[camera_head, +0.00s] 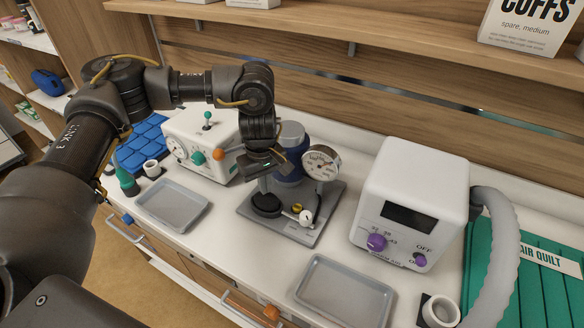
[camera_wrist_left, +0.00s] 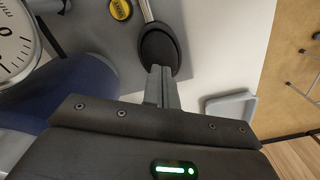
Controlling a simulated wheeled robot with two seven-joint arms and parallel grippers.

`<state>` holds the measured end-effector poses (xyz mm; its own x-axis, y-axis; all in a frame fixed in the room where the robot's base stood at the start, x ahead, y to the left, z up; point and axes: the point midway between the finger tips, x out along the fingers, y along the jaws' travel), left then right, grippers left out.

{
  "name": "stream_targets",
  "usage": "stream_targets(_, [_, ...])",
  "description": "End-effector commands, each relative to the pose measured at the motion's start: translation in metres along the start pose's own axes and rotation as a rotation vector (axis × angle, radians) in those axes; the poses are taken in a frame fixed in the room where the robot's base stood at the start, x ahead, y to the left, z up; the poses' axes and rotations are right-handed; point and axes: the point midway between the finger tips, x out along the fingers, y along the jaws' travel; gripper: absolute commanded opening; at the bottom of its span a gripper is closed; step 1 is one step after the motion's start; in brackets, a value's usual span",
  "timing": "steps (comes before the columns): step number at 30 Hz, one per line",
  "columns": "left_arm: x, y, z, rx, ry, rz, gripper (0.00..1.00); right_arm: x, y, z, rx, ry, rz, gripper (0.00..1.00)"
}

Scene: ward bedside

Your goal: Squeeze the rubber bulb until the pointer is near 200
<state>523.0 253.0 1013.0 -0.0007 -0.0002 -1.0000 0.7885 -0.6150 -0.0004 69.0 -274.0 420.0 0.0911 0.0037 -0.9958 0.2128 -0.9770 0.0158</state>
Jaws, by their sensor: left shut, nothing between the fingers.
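The black rubber bulb (camera_head: 266,206) sits on a grey base plate (camera_head: 275,229) in the middle of the counter. In the left wrist view the bulb (camera_wrist_left: 158,52) lies just beyond my fingertips. The round white gauge (camera_head: 321,163) stands to the right of the bulb, and part of its dial (camera_wrist_left: 14,42) shows in the left wrist view. The pointer's exact reading is too small to tell. My left gripper (camera_head: 263,187) points down over the bulb, shut and empty; its fingers (camera_wrist_left: 160,85) are together. Whether they touch the bulb is unclear. My right gripper is out of view.
A blue cylinder (camera_head: 289,168) stands behind the bulb. A yellow cap (camera_head: 297,207) and white knob (camera_head: 306,217) are beside it. White machines (camera_head: 412,205) (camera_head: 196,130) flank the plate. Grey trays (camera_head: 172,205) (camera_head: 343,291) lie in front, left and right.

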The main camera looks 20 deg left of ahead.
Motion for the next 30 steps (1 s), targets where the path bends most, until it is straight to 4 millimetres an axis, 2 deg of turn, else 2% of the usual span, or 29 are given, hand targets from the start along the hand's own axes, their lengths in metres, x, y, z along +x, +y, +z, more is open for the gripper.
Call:
stream_targets(1, [-0.01, 0.0, 0.0, 0.0, 0.0, 0.001, 0.0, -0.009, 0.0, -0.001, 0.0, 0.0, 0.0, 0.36])
stream_targets(3, [-0.018, 0.0, 0.0, 0.0, 0.0, 0.001, 0.0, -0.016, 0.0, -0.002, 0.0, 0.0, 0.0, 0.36])
stream_targets(13, [-0.051, 0.0, 0.0, 0.0, 0.001, 0.001, 0.0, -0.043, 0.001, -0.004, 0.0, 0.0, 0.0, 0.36])
stream_targets(30, [-0.051, 0.0, 0.0, 0.0, 0.0, 0.0, 0.0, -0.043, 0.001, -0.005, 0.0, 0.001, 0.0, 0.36])
